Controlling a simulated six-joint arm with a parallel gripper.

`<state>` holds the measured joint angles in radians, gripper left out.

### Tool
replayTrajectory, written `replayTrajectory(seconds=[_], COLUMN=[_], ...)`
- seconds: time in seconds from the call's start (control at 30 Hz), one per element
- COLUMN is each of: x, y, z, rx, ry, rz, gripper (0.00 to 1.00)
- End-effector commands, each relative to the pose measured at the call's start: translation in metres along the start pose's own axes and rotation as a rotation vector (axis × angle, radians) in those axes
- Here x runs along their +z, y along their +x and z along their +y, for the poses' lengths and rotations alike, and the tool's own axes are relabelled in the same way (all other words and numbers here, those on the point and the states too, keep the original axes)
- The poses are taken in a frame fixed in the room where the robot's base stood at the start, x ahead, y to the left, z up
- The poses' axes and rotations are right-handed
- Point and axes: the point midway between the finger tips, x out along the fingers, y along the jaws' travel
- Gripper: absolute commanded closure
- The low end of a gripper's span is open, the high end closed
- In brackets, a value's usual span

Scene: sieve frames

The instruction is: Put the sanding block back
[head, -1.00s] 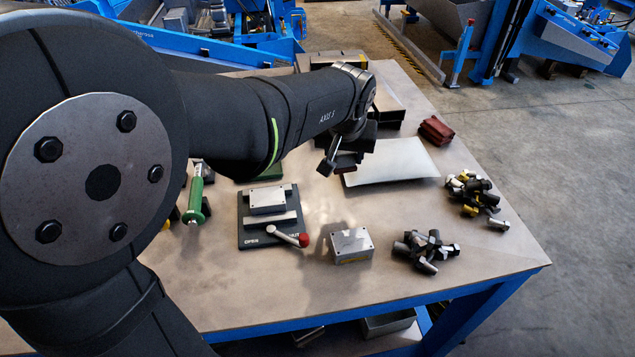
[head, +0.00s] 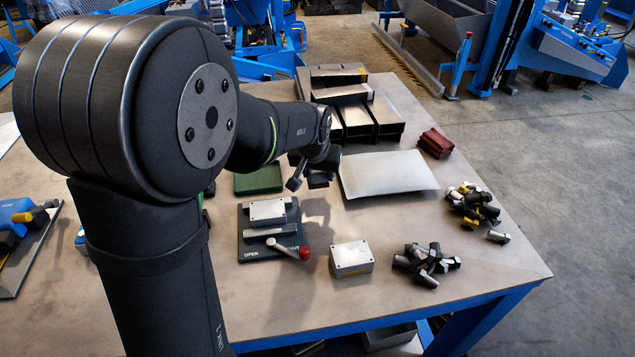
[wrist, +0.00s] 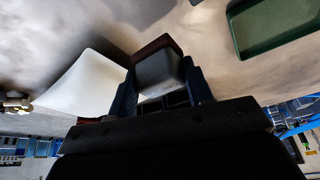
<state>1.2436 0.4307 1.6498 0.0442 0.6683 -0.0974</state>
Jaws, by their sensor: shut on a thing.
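My gripper (wrist: 161,92) is shut on the sanding block (wrist: 158,68), a dark grey block with a reddish-brown edge, with a finger on each side. In the head view my gripper (head: 308,177) holds the block above the bench, between the green tray and the white sheet; the block is small, dark and partly hidden there. The green tray (head: 258,181) lies left of my gripper, with its far part behind my arm. In the wrist view the green tray (wrist: 238,40) is at the upper right, apart from the block, and its visible floor is bare.
A white sheet (head: 390,174) lies right of my gripper. A clamp fixture (head: 268,228) with a red-knobbed lever and a grey metal box (head: 351,258) are nearer. Bolt piles (head: 427,264) lie at right, dark red pads (head: 435,143) behind, metal channels (head: 355,118) at the back.

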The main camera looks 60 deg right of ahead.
Motion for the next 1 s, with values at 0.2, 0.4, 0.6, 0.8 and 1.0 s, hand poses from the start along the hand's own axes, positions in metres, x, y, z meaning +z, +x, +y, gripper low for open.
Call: replayTrajectory(seconds=[0.2,0.4,0.6,0.8,1.0], x=[0.013,0.015,0.016,0.016,0.016], y=[0.029,0.034,0.036,0.037,0.037], z=[0.001,0.001,0.001,0.001,0.001], rx=[0.0,0.001,0.001,0.001,0.001], ry=[0.0,0.0,0.0,0.0,0.0], rz=[-0.004,0.0,-0.001,-0.001,-0.001], gripper=[0.75,0.75,0.75,0.32,0.32])
